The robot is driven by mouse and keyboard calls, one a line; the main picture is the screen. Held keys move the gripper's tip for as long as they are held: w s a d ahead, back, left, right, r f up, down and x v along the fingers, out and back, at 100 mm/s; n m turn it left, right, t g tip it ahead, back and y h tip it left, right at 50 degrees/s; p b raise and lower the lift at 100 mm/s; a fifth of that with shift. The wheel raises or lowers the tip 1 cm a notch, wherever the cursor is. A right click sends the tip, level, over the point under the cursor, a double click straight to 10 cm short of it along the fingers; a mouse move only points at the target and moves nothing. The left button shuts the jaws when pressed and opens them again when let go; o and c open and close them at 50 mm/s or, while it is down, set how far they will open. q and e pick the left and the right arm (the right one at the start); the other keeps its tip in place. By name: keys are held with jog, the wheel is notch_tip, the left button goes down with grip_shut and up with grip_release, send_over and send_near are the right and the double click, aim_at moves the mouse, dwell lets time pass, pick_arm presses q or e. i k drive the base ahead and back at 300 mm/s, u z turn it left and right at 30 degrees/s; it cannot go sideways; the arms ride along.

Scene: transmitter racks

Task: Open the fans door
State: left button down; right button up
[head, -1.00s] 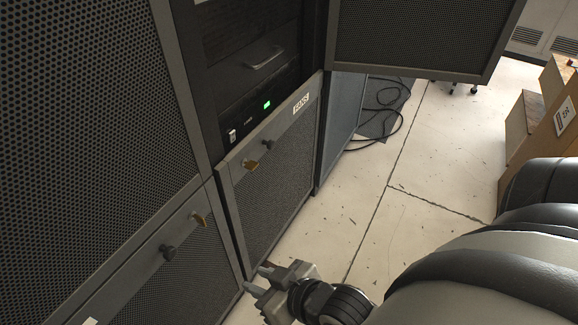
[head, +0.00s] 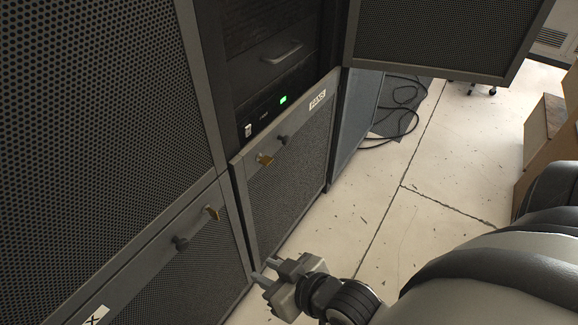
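The fans door (head: 290,185) is a dark mesh panel in a grey frame, low in the middle rack. It bears a white FANS label (head: 317,100), a black knob (head: 282,139) and a brass-coloured latch or key (head: 264,160). It looks shut or nearly so; I cannot tell if there is a slight gap. My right gripper (head: 264,268) is near the door's lower left corner, below the knob and latch. Its two fingers are apart with nothing between them. Whether it touches the door is unclear. My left gripper is out of view.
A mesh door (head: 440,40) stands swung out at upper right. A neighbouring lower door (head: 175,275) has its own knob and latch. Above the fans door is a panel with a green light (head: 283,99). Cables (head: 400,115) lie on the floor; boxes (head: 545,130) stand right.

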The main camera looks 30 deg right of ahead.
aim_at(272, 200)
jog(key=i, duration=0.25)
jog(key=u, duration=0.65)
jog(key=k, duration=0.9)
jog(key=z, duration=0.65)
jog(key=i, duration=1)
